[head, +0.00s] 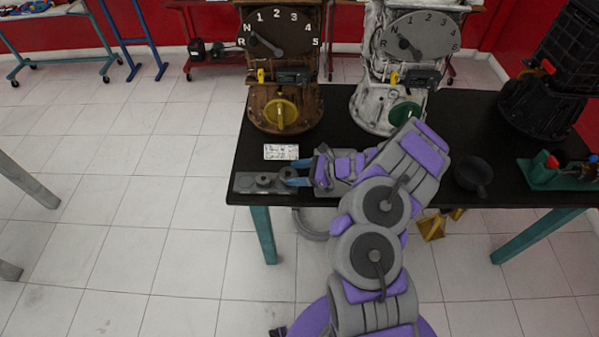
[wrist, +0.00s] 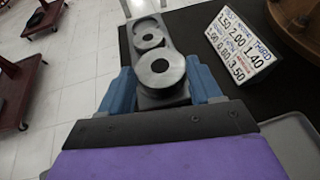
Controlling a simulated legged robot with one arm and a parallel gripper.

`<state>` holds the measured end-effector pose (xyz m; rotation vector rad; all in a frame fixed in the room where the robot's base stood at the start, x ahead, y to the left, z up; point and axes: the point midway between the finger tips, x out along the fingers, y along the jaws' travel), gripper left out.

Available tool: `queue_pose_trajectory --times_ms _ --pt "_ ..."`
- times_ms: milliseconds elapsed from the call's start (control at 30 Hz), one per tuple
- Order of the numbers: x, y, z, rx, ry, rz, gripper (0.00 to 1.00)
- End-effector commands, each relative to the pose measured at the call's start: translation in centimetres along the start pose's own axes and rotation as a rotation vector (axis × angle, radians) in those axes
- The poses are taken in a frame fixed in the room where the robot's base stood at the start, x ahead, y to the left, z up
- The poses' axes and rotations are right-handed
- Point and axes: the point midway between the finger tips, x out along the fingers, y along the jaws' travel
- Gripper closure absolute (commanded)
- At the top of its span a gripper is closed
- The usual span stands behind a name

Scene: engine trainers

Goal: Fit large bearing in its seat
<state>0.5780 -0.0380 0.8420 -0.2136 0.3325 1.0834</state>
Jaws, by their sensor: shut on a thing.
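My gripper (wrist: 160,90) has blue fingers on both sides of the large bearing (wrist: 161,70), a grey ring with a dark centre hole, and is shut on it. The bearing is over the near end of a grey seat block (wrist: 137,22) on the table. I cannot tell whether it is seated or slightly above. A smaller ring (wrist: 148,38) is on the block just beyond it. A round recess shows at the far end. In the head view, my gripper (head: 287,172) reaches from the right over the right end of the block (head: 245,185).
A white number card (head: 281,152) lies behind the block on the black table (head: 335,140). Brown (head: 283,60) and white (head: 400,60) gearbox trainers stand behind. A dark pan-like part (head: 472,174) and a green fixture (head: 555,178) are at right.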

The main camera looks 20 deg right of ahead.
Motion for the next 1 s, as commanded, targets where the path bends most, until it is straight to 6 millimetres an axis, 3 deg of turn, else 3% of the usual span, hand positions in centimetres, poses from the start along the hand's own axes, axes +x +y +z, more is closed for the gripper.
queue_pose_trajectory --times_ms 1000 --pt "1.1 0.7 0.5 -0.004 0.005 0.000 0.78"
